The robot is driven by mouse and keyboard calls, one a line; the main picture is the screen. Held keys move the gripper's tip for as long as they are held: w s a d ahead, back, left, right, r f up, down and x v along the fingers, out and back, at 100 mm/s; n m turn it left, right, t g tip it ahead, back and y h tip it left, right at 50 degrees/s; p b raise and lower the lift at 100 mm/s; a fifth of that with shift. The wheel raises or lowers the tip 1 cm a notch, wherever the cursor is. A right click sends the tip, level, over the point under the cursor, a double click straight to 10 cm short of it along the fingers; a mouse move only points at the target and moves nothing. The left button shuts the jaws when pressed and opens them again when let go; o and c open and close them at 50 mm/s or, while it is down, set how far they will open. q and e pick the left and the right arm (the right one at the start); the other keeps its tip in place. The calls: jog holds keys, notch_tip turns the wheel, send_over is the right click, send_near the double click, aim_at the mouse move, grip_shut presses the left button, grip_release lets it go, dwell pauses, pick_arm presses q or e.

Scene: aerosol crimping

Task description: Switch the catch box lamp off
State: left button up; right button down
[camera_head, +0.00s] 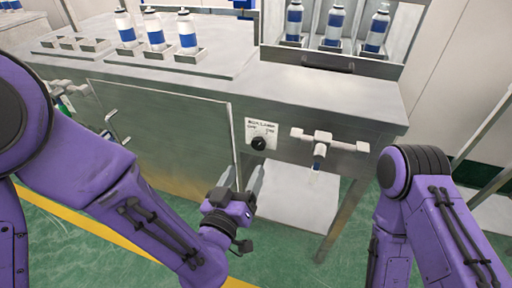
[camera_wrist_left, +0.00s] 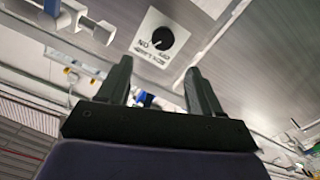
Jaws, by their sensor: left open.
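A black round knob (camera_head: 259,143) sits on a white label plate (camera_head: 262,128) on the front of the metal bench. The plate reads BOX LAMP, with OFF at left and ON at right. In the left wrist view the knob (camera_wrist_left: 162,38) and plate (camera_wrist_left: 148,22) appear upside down, beyond the fingertips. I cannot tell which word the knob points to. My left gripper (camera_head: 241,172) is open and empty, below and slightly left of the knob, apart from it. Its two fingers also show in the left wrist view (camera_wrist_left: 157,70). My right gripper is out of view.
A white pipe fitting with a valve (camera_head: 318,140) is right of the knob. A metal door panel (camera_head: 165,130) is at left. Several blue-and-white cans (camera_head: 155,32) stand on the bench, and more stand in an open-fronted box (camera_head: 348,66). A pale lower shelf (camera_head: 300,205) lies below.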

aim_at(257, 145)
pick_arm(q)
jog(key=b+x, duration=0.1)
jog(key=x, duration=0.9)
jog(key=shift+a+f+b, duration=0.1)
jog(key=shift+f+b, duration=0.1)
jog(key=shift+b, duration=0.2)
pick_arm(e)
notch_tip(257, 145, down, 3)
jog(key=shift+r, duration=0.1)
pick_arm(q)
jog(key=c, duration=1.1)
jog(key=shift+o, duration=0.2)
